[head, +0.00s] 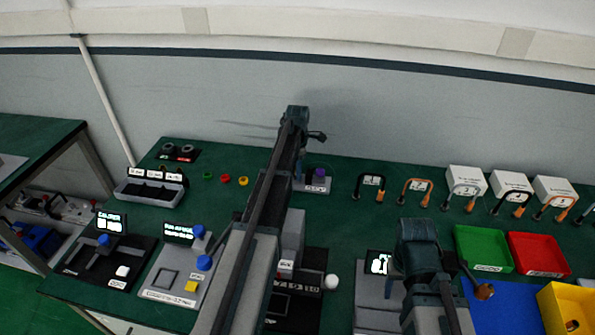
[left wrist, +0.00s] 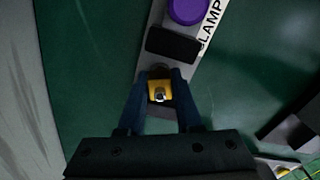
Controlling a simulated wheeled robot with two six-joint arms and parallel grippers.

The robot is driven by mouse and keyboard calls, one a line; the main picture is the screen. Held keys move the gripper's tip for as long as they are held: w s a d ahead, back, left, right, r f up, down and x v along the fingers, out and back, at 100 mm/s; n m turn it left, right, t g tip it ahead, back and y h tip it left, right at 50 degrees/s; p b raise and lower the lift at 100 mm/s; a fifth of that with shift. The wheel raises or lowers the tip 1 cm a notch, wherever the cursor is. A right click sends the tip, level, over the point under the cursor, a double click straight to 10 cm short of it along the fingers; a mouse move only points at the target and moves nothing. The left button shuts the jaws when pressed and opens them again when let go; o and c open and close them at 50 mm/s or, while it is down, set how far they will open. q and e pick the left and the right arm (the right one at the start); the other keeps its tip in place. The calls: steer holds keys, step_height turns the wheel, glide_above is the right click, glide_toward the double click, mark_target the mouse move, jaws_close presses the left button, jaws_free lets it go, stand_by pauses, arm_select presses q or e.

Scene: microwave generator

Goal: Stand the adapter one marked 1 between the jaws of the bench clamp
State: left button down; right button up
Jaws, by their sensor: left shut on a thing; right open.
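My left gripper (left wrist: 160,82) is shut on a small yellow piece with a metal tip, taken to be the adapter (left wrist: 159,92). No number can be read on it. The bench clamp (left wrist: 205,58) is a grey plate with a purple knob, a dark jaw block and lettering ending in "LAMP". The held adapter appears over the clamp's near end, close to the dark block; whether it touches cannot be told. In the head view the clamp (head: 318,182) is partly hidden by my left arm. My right gripper (head: 428,278) is open, above the right part of the bench.
Green (head: 482,249) and red (head: 538,254) trays stand at the right, with a blue one and a yellow bin nearer. Looped cables and white boxes (head: 466,180) line the back right. Devices with screens (head: 110,222) and a grey bin (head: 150,190) stand at the left.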

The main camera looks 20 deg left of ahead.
arm_select(q)
steer(key=shift+f, duration=0.3)
arm_select(e)
steer(key=shift+f, duration=0.3)
arm_select(q)
steer(key=c, duration=0.5)
jaws_free()
steer(key=shift+r, duration=0.1)
arm_select(e)
steer(key=shift+r, duration=0.1)
arm_select(q)
step_height(320, 180, up, 14)
steer(key=p, duration=1.3)
arm_select(e)
step_height(320, 180, up, 14)
steer(key=shift+f, duration=0.2)
